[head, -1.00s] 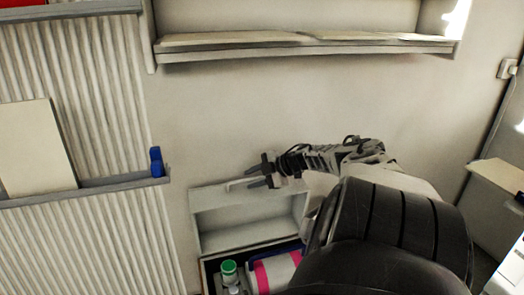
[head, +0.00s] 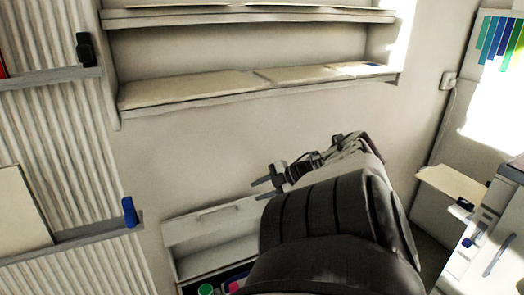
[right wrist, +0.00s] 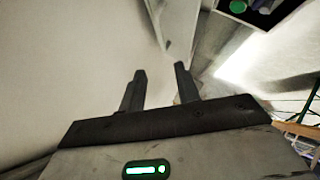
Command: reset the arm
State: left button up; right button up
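My right gripper (head: 258,189) shows in the middle of the head view, held in the air in front of the pale wall and above the right part of an open box lid. Its fingers point left. In the right wrist view the two dark fingers of the right gripper (right wrist: 160,69) stand apart with nothing between them. My right arm's dark upper link fills the lower middle of the head view. My left gripper is not in view.
The pale open box (head: 212,228) stands low behind my arm; a green-capped item (head: 205,290) shows at its bottom edge. A wall shelf (head: 250,92) hangs above. A blue object (head: 130,212) sits on a ledge at left. A white cabinet (head: 492,235) stands at right.

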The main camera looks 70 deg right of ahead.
jog(key=shift+s, duration=0.1)
dwell(0.5)
jog(key=w+a+f+m+g+h, duration=0.1)
jog(key=a+f+m, duration=0.2)
jog(key=a+f, duration=0.75)
jog(key=w+a+f+m+g+h, duration=0.1)
jog(key=a+f+m, duration=0.1)
jog(key=a+f, duration=0.85)
jog(key=w+a+r+m+g, duration=0.15)
jog(key=a+r, duration=0.25)
jog(key=a, duration=0.7)
jog(key=a+r+m+g, duration=0.15)
jog(key=a+r, duration=0.25)
jog(key=a, duration=0.8)
jog(key=s+a+r+m+g, duration=0.1)
jog(key=s+a+r, duration=0.15)
jog(key=r, duration=0.35)
jog(key=s+a+r+m+g, duration=0.1)
jog(key=s+a+r+g, duration=0.1)
jog(key=a+r, duration=0.3)
jog(key=w+a+f+t+y, duration=0.3)
jog(key=w+a+t, duration=0.2)
jog(key=w+t, duration=0.1)
jog(key=shift+w+a+t+y, duration=0.2)
jog(key=shift+t+y, duration=0.2)
jog(key=shift+t, duration=0.2)
jog(key=shift+f, duration=0.1)
